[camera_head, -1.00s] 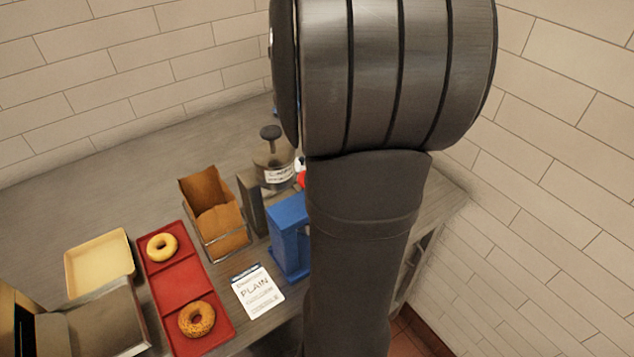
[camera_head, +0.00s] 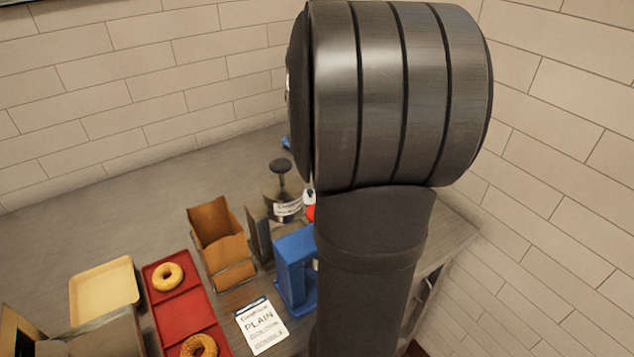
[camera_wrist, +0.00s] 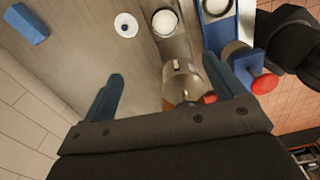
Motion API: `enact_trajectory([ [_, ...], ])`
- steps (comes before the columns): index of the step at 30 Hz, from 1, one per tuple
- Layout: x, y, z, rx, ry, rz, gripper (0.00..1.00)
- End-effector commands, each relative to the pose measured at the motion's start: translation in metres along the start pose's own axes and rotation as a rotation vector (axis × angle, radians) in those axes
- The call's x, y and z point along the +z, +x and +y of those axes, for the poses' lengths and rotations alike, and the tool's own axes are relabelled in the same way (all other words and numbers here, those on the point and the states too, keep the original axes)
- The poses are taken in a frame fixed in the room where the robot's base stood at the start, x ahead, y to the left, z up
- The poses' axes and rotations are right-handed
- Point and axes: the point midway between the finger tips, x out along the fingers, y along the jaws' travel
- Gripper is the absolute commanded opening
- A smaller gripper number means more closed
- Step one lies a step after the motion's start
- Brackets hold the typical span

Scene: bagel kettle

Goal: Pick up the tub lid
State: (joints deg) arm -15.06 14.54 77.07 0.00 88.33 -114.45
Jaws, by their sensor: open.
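A small white disc with a dark knob at its middle, which looks like the tub lid (camera_wrist: 126,25), lies on the grey counter in the upper part of the wrist view. A round tub with white content (camera_wrist: 165,22) stands just right of it. My gripper (camera_wrist: 172,78) is open and empty, its two blue fingers spread wide below the lid in the picture, apart from it. A metal vessel (camera_wrist: 182,80) shows between the fingers, nearer the right one. In the head view my arm hides the gripper.
A blue stand (camera_wrist: 214,35) and a red knob (camera_wrist: 265,84) are at the right. A blue block (camera_wrist: 26,23) lies upper left, near the wall. In the head view, a dark-knobbed jar (camera_head: 286,208), a brown paper bag (camera_head: 218,240) and a red tray (camera_head: 183,308) occupy the counter.

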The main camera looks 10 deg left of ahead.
Motion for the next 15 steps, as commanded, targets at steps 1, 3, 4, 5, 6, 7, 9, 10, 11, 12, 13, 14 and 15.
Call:
enact_trajectory([
  [1, 0.001, 0.009, 0.011, -0.004, 0.058, 0.002, 0.87],
  [3, 0.004, 0.022, 0.028, -0.006, 0.171, 0.002, 0.87],
  [4, 0.005, 0.027, 0.035, -0.006, 0.223, 0.002, 0.87],
  [5, 0.005, 0.033, 0.042, -0.006, 0.273, 0.002, 0.87],
  [6, 0.006, 0.041, 0.051, -0.006, 0.339, 0.001, 0.87],
  [7, 0.006, 0.046, 0.058, -0.005, 0.386, 0.001, 0.87],
  [9, 0.008, 0.058, 0.072, -0.005, 0.487, 0.001, 0.87],
  [10, 0.008, 0.063, 0.077, -0.005, 0.526, 0.001, 0.87],
  [11, 0.008, 0.067, 0.081, -0.004, 0.561, 0.0, 0.87],
  [12, 0.009, 0.071, 0.086, -0.003, 0.599, 0.0, 0.87],
  [13, 0.009, 0.074, 0.089, -0.003, 0.624, 0.0, 0.87],
  [14, 0.009, 0.076, 0.092, -0.002, 0.645, 0.0, 0.87],
  [15, 0.009, 0.079, 0.094, -0.002, 0.666, 0.0, 0.87],
])
